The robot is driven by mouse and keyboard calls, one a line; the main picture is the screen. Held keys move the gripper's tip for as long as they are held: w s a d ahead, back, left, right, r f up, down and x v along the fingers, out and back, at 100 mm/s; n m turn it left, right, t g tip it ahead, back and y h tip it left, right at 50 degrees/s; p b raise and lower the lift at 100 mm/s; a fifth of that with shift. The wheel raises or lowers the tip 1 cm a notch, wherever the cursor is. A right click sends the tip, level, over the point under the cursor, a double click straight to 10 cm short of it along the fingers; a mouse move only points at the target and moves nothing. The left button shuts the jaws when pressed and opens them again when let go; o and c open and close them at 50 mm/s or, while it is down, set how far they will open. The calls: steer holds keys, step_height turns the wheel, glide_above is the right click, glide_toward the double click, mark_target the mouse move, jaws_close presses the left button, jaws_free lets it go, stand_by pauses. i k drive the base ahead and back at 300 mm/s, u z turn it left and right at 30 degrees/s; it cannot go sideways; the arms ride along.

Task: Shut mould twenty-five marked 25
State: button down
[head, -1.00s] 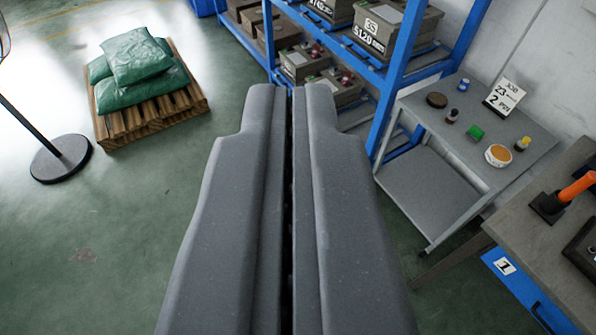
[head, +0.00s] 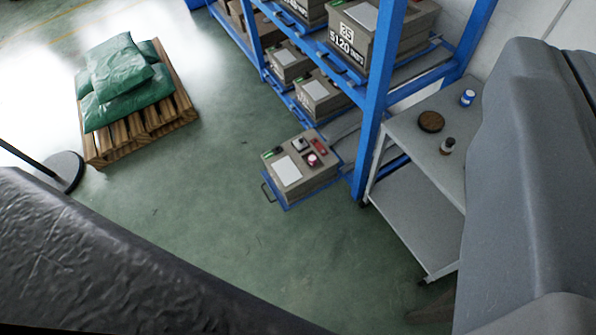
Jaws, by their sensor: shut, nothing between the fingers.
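A grey-brown box-shaped mould (head: 362,42) stands on the upper shelf at the top, with a white label. Its two-digit number is blurred and could be 25 or 35, above "5120". Another grey-brown mould (head: 300,172) sits low on a blue pulled-out tray in front of the rack, with a white sheet and small red, pink and green parts on top. Its number is not readable.
A blue shelf rack (head: 377,95) holds more moulds (head: 317,95). A grey trolley (head: 398,125) beside it carries a brown disc (head: 431,121) and small bottles. Green sacks (head: 122,75) lie on a wooden pallet (head: 140,130). The green floor between is clear.

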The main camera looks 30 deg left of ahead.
mark_target(288, 174)
steer(key=u, duration=0.4)
steer(key=i, duration=1.3)
steer(key=u, duration=0.8)
